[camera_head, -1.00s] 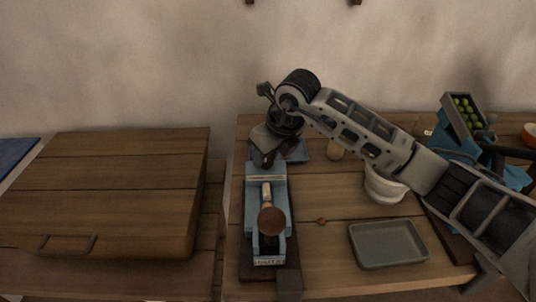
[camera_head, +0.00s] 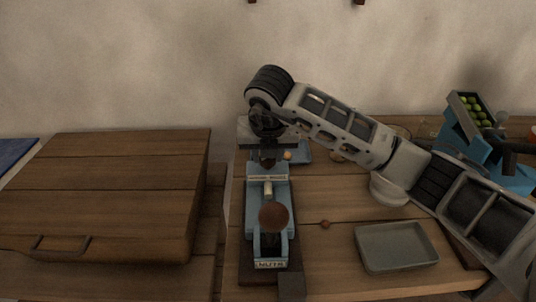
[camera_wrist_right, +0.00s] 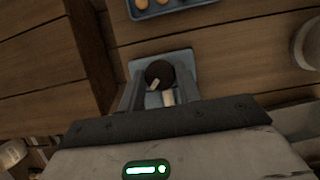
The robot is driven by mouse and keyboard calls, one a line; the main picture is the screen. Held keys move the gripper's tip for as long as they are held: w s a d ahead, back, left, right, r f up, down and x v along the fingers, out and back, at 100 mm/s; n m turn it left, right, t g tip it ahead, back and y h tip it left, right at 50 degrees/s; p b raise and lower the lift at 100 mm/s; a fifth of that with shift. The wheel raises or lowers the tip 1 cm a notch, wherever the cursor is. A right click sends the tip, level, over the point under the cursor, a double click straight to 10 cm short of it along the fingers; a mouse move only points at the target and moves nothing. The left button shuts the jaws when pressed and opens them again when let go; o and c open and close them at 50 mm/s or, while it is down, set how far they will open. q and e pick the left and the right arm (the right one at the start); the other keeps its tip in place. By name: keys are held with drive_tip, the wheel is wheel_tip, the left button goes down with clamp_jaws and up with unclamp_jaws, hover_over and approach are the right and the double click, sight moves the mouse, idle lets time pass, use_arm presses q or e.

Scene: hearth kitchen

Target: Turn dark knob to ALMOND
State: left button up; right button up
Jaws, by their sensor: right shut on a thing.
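The dark round knob (camera_wrist_right: 158,72) sits on a blue plate (camera_wrist_right: 183,60) in the right wrist view, with a pale mark on its near side. My right gripper (camera_wrist_right: 160,82) is shut on the knob, one finger on each side. No ALMOND lettering is readable in either view. My left gripper is not in view.
The nutcracker has a brown ball handle (camera_head: 274,216). A grey tray (camera_head: 397,247) and a white bowl (camera_head: 388,190) stand to the right. A wooden box (camera_head: 110,190) is at left. A blue hopper with green items (camera_head: 470,135) stands far right.

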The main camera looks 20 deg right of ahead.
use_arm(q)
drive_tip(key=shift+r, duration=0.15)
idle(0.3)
use_arm(e)
drive_tip(key=o, duration=1)
use_arm(q)
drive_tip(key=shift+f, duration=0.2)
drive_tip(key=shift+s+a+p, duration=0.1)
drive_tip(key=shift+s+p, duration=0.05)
drive_tip(key=shift+p, duration=0.25)
use_arm(e)
drive_tip(key=v, duration=1.6)
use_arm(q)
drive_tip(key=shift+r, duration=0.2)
use_arm(e)
drive_tip(key=shift+w, duration=0.1)
